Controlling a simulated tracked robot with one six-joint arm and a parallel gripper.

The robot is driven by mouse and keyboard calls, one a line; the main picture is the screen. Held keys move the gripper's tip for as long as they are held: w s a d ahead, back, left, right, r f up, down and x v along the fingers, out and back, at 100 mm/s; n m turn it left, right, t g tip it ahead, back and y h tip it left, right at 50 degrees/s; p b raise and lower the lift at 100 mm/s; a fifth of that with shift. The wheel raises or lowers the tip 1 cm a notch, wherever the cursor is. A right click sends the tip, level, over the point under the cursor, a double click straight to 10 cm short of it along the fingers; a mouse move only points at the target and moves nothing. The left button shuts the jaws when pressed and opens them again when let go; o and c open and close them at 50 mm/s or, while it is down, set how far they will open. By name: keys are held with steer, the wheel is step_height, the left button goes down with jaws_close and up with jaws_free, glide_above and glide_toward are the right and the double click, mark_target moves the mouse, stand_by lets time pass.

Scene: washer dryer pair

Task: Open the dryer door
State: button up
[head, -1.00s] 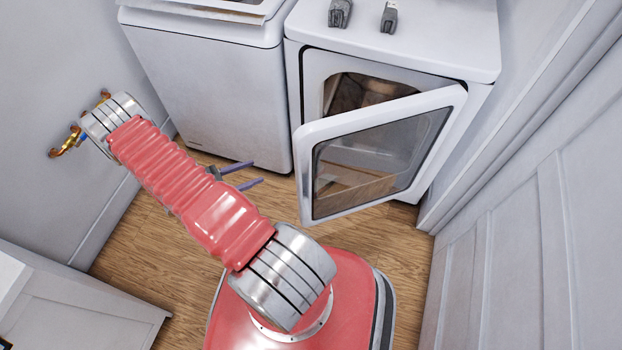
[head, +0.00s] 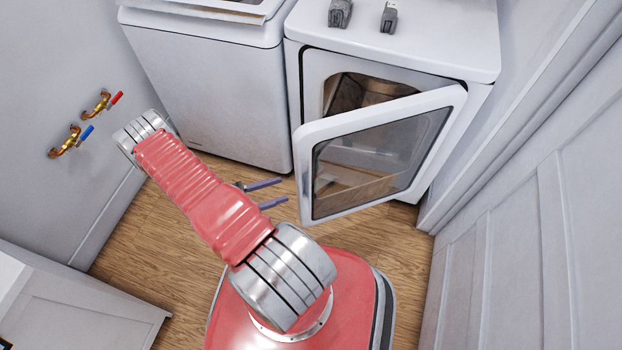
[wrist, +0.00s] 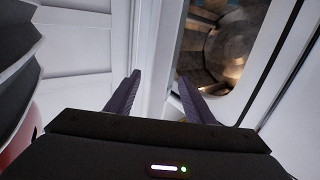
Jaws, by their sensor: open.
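The dryer door (head: 308,190) is a white frame around a dark glass pane, and it stands partly open. It hangs from the right side of the white dryer (head: 478,72), and its free edge is at the left. Behind it the dryer opening and part of the drum (head: 350,92) show. The drum (wrist: 212,48) also shows in the wrist view. My gripper (head: 284,189) is open and empty, just left of the door's free edge. In the wrist view its two dark purple fingers (wrist: 158,80) point toward white panels; I cannot tell whether they touch the door.
A white washer (head: 210,90) stands left of the dryer. Two small grey objects (head: 340,13) lie on the dryer top. Brass taps (head: 70,142) are on the left wall. A white cabinet (head: 85,300) is at lower left, and a panelled wall (head: 540,230) closes the right side.

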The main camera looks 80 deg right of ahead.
mark_target(307, 182)
steer(key=x, duration=1.2)
steer(key=shift+s, duration=0.25)
steer(key=shift+c, duration=0.5)
jaws_close()
